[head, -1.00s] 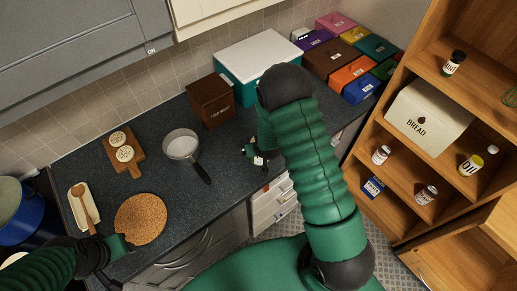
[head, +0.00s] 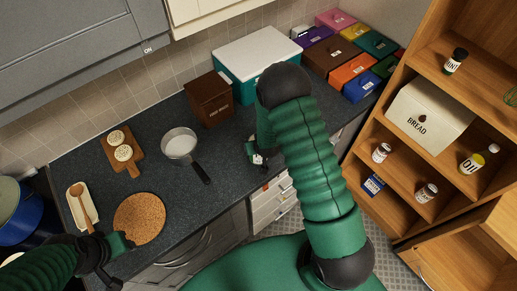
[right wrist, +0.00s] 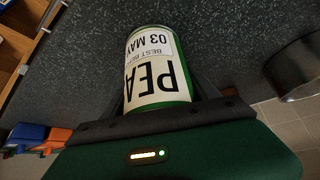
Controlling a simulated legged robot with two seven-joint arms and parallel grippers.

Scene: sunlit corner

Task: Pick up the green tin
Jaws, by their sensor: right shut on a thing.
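The green tin (right wrist: 152,68) has a cream label reading "PEA" and a best-before date, upside down in the right wrist view. My right gripper (right wrist: 155,105) is shut on it, with the tin between its fingers. In the head view only a small part of the tin (head: 257,158) shows beside my right arm, over the dark worktop; most of the gripper is hidden there. I cannot tell for sure whether the tin touches the worktop. My left gripper (head: 117,262) is at the lower left, by the cork mat, its fingers apart and empty.
On the worktop (head: 150,190) stand a saucepan (head: 180,144), a brown box (head: 208,100), a teal box with a white lid (head: 255,52), a board with two round items (head: 131,158) and the cork mat (head: 139,218). A wooden shelf unit (head: 400,165) stands right.

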